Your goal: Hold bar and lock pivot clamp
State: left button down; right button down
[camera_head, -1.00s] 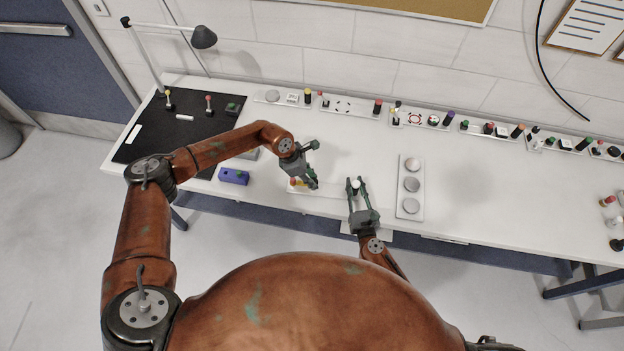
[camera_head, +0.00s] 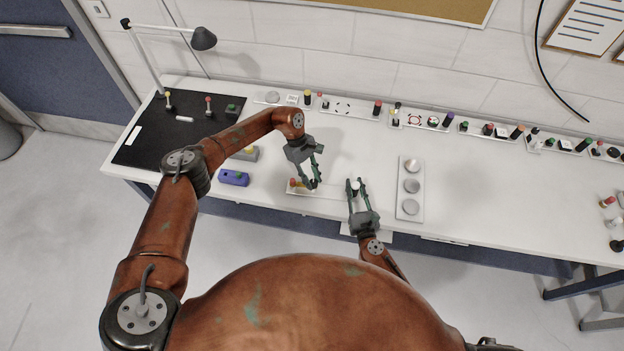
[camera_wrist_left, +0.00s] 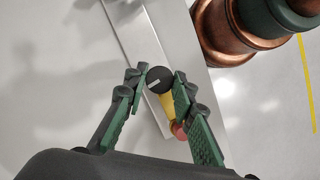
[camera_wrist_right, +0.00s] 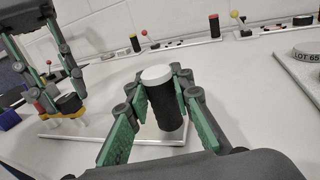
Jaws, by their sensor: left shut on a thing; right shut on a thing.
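A pale metal fixture plate (camera_head: 330,193) lies near the table's front edge. At its left end is what looks like the pivot clamp, with a round black knob (camera_wrist_left: 159,81), a yellow part (camera_wrist_left: 168,103) and a red tip (camera_wrist_left: 180,131). My left gripper (camera_head: 315,186) points down there; its fingers (camera_wrist_left: 158,82) are shut on the black knob, whose white line shows on top. At the plate's other end stands an upright black cylinder (camera_wrist_right: 166,106) with a white top. My right gripper (camera_head: 356,182) is shut on this cylinder, a finger on each side (camera_wrist_right: 158,90).
A blue block (camera_head: 234,178) and a grey block (camera_head: 246,154) sit left of the plate. A white tray of round discs (camera_head: 411,190) stands to the right. Several small fixtures line the back edge. A black mat with a lamp covers the left end. The table between is mostly clear.

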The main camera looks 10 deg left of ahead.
pick_arm(q)
jog(key=shift+m, duration=0.6)
jog(key=c, duration=1.6)
grip_release()
jog(key=shift+g, duration=0.3)
jog(key=shift+w+r, duration=0.1)
jog(key=v, duration=1.1)
jog(key=shift+r, duration=0.45)
